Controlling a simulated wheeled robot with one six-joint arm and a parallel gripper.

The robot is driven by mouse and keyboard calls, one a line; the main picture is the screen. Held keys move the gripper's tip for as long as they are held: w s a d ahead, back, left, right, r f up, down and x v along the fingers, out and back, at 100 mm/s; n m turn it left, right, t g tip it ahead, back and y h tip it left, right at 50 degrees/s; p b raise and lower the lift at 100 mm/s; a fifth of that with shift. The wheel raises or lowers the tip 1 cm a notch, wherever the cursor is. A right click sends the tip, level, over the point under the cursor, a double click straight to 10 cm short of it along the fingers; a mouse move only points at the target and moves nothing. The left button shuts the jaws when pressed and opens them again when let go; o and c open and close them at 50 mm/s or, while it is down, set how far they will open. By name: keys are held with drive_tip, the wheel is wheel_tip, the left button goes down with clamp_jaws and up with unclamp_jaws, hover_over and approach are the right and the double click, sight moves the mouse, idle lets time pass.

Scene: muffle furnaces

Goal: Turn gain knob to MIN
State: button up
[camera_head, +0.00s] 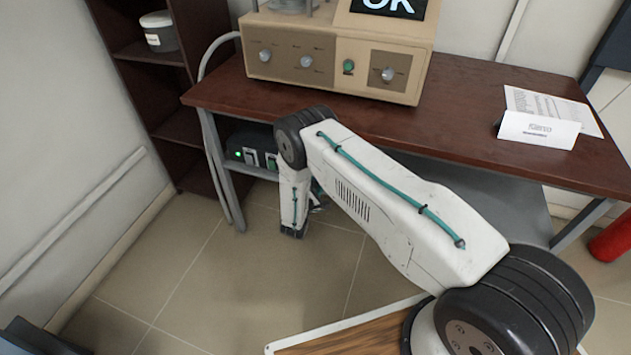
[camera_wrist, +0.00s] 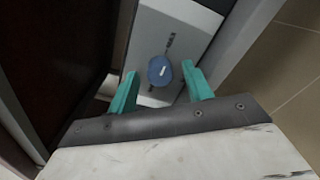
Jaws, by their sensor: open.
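A round blue knob (camera_wrist: 158,74) with a short white mark sits on a light grey panel (camera_wrist: 150,30) in the wrist view. The mark is slightly tilted from the panel's long axis. My gripper (camera_wrist: 160,69) has two teal fingers, open, one on each side of the knob. No clear contact shows. In the head view my arm reaches down in front of the bench's lower shelf, and the gripper is mostly hidden there.
A beige instrument (camera_head: 330,50) with several knobs stands on the wooden bench (camera_head: 460,110). A dark device (camera_head: 250,147) with a green light sits on the shelf below. Papers and a folded card (camera_head: 538,130) lie at right. The tiled floor (camera_head: 230,270) is clear at left.

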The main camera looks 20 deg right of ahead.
drive_tip(key=shift+w+d, duration=0.2)
drive_tip(key=shift+w, duration=0.1)
drive_tip(key=c, duration=1)
drive_tip(key=shift+o, duration=0.2)
